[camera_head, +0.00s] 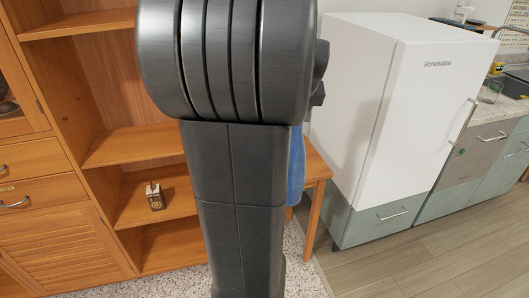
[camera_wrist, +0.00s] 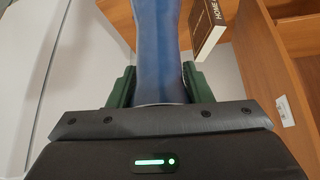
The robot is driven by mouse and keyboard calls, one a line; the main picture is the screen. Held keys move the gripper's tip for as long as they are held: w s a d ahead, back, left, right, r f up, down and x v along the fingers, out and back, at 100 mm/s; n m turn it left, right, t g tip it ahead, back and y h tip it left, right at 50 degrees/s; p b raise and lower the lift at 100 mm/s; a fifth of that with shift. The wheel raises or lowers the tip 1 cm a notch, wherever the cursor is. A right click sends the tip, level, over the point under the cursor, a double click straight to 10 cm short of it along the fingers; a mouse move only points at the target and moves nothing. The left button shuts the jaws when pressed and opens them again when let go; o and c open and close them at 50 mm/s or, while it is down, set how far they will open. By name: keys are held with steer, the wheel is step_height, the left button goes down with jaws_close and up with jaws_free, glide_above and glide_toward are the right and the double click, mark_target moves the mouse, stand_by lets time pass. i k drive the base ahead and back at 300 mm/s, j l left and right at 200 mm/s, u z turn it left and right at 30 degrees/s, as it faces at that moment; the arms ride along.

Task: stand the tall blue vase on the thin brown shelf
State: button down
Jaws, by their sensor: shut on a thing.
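The tall blue vase (camera_wrist: 158,45) stands between the green fingers of my gripper (camera_wrist: 160,86) in the wrist view, and the gripper is shut on it. The top of the vase runs out of that picture. In the head view a strip of the blue vase (camera_head: 297,165) shows at the right edge of my arm; the arm hides the rest of it and my gripper. An orange-brown wooden bookcase with several shelves is at the left of the head view, with one bare shelf board (camera_head: 130,144) at mid height. I cannot tell which board is the thin brown shelf.
A small box-like object (camera_head: 154,196) sits on a lower board. A brown book (camera_wrist: 207,30) is close right of the vase in the wrist view. A wooden table leg (camera_head: 315,215) and white fridge (camera_head: 408,110) stand at right. Floor (camera_head: 450,250) is clear at front right.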

mark_target(138, 144)
steer(key=i, duration=1.25)
